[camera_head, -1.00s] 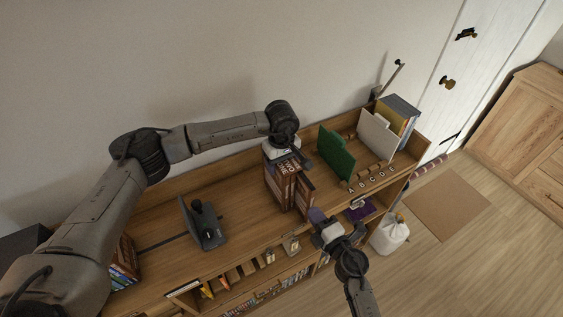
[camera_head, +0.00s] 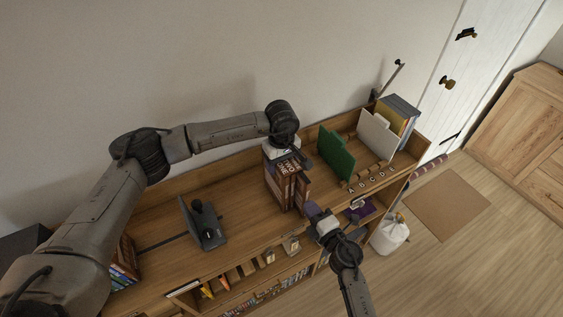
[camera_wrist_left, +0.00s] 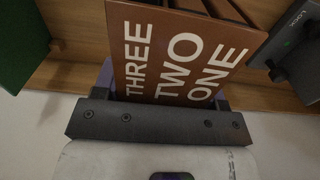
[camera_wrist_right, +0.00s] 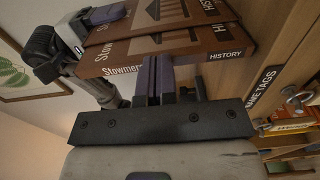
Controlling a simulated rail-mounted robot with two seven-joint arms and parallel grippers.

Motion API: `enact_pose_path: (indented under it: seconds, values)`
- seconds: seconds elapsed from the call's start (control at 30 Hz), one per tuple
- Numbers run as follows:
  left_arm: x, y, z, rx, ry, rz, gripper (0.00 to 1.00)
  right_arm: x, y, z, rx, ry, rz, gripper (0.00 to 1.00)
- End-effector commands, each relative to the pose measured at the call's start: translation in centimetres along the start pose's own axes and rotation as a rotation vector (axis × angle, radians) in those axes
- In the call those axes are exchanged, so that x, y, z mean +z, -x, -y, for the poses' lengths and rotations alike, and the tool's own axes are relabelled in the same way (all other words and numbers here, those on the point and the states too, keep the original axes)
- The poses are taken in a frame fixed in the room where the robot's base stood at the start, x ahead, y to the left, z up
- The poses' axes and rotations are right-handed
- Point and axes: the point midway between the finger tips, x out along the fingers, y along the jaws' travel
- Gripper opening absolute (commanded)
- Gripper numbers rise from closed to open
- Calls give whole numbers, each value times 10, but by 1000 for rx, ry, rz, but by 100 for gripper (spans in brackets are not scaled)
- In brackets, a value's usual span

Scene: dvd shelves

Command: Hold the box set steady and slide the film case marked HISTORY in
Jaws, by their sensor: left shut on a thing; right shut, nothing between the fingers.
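The brown box set (camera_head: 281,182) stands upright on the shelf top. The left wrist view shows its face (camera_wrist_left: 180,55) lettered THREE, TWO, ONE. My left gripper (camera_head: 287,159) is shut on the box set from above, with a finger at each side. The film case marked HISTORY (camera_wrist_right: 190,58) shows in the right wrist view, its label at the right end of its spine; how deep it sits in the box set is unclear. My right gripper (camera_head: 314,211) is shut and empty, its purple fingertips (camera_wrist_right: 155,78) at the case's spine, seemingly touching it.
A green divider (camera_head: 336,153) and a white divider (camera_head: 377,134) stand to the right, by letter tabs. A black stand (camera_head: 205,226) is to the left. A NAME TAGS label (camera_wrist_right: 266,87) is on the shelf front. Bare shelf top lies between stand and box set.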

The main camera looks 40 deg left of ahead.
Motion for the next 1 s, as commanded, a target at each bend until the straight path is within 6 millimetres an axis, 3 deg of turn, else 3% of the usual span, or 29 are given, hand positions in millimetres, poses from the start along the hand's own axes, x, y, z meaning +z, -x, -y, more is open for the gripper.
enact_pose_path:
  seconds: [1.0]
  values:
    - [0,0,0,1,0,0,40,0,-25,0,1,-2,0,0]
